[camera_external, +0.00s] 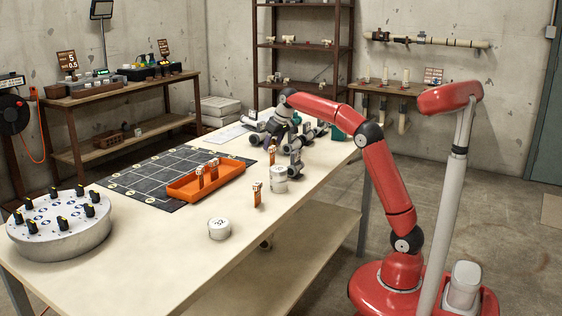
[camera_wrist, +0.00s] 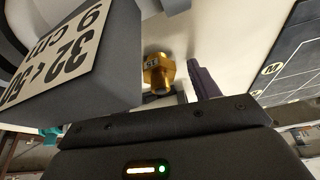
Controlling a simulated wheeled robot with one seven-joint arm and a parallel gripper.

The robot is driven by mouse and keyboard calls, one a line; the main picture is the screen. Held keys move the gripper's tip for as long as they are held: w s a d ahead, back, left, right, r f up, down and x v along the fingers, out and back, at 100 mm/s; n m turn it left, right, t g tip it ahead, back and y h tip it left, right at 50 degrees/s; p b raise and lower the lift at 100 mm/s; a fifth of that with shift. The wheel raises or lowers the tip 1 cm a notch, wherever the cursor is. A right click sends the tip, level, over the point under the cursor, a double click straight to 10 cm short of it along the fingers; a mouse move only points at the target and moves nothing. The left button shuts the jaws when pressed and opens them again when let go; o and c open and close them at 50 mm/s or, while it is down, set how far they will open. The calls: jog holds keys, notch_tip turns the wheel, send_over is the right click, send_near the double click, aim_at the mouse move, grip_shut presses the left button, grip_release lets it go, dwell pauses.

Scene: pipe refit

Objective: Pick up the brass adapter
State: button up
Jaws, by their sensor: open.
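The brass adapter (camera_wrist: 158,68) shows in the wrist view as a gold fitting with a small dark label, on the pale tabletop just past my gripper. In the external view I cannot pick it out; it is hidden or too small. My gripper (camera_external: 272,131) is open, low over the far part of the table among grey pipe fittings. In the wrist view one dark finger (camera_wrist: 201,80) shows just right of the adapter; the other finger is largely hidden. I cannot tell whether the adapter is between the fingers.
A large grey block labelled 32 (camera_wrist: 80,62) stands close on the left in the wrist view. Grey fittings (camera_external: 294,164), an orange tray (camera_external: 232,184) and white round parts (camera_external: 219,229) share the table.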

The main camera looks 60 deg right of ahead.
jog(key=c, duration=1.1)
jog(key=shift+c, duration=0.2)
